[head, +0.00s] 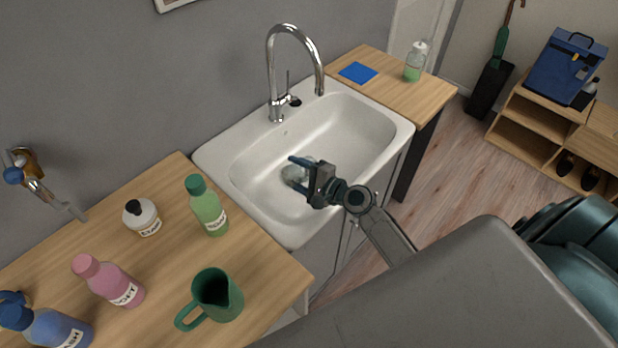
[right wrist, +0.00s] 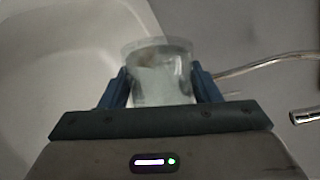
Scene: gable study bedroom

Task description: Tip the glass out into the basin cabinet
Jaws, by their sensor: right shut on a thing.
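The basin cabinet (head: 232,191) has a white sink bowl and a tall chrome tap. My right gripper (head: 302,172) is over the bowl, shut on a clear glass (head: 294,176). The right wrist view shows the glass (right wrist: 160,78) between the two blue fingers of my right gripper (right wrist: 160,90), with the white basin (right wrist: 55,75) at the left. The tap lies sideways in that view, so the glass appears tipped well over. I cannot tell how much is in it. My left gripper is not in view.
A wooden counter (head: 165,245) at the left holds a green jug (head: 222,300), a green bottle (head: 207,207), a pink bottle (head: 108,281), a white jar (head: 142,217) and a blue bottle (head: 55,328). The chrome tap (head: 272,75) rises behind the bowl. A soap bottle (head: 415,62) stands at the right.

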